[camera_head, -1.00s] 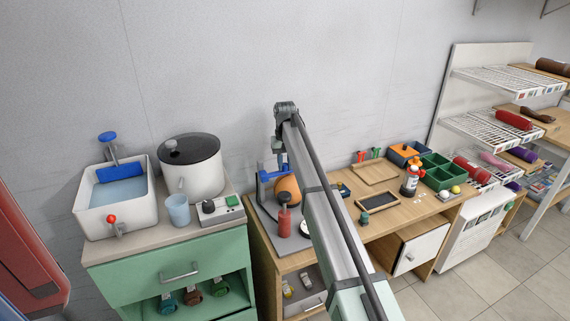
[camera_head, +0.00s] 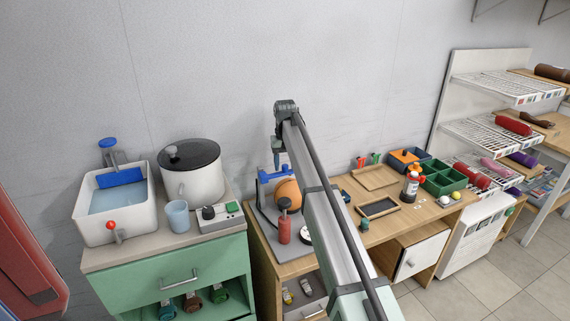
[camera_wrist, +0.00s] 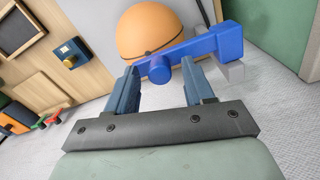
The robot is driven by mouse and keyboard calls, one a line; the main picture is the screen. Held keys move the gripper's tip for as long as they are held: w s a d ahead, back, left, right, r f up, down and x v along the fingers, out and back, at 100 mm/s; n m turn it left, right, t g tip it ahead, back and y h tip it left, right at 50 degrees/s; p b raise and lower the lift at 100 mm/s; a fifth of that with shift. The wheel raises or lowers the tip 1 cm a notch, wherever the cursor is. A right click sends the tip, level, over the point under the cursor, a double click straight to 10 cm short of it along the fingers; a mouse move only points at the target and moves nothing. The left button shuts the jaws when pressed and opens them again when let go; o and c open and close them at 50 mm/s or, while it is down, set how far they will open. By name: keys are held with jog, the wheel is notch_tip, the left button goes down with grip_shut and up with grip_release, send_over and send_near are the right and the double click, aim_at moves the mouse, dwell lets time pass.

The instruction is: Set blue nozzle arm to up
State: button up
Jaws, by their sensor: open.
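The blue nozzle arm (camera_head: 274,176) is a bar at the orange ball (camera_head: 288,192) on the left part of the wooden bench. In the wrist view the blue arm (camera_wrist: 200,52) crosses in front of the orange ball (camera_wrist: 152,35), with a round knob (camera_wrist: 159,75) on its near side. It looks roughly level in the head view. My gripper (camera_head: 276,162) is above it; in the wrist view its jaws (camera_wrist: 158,85) are open, one finger on either side of the knob. Whether the fingers touch the bar I cannot tell.
A red bottle (camera_head: 284,228) stands in front of the ball. At left, a white basin (camera_head: 110,222) holds water and has a separate blue tap; a pot (camera_head: 192,180) and a cup (camera_head: 177,216) stand beside it. Trays and a green bin (camera_head: 443,176) lie to the right.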

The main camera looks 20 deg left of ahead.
notch_tip(320, 180, up, 14)
dwell(0.7)
jog(key=shift+f, duration=0.1)
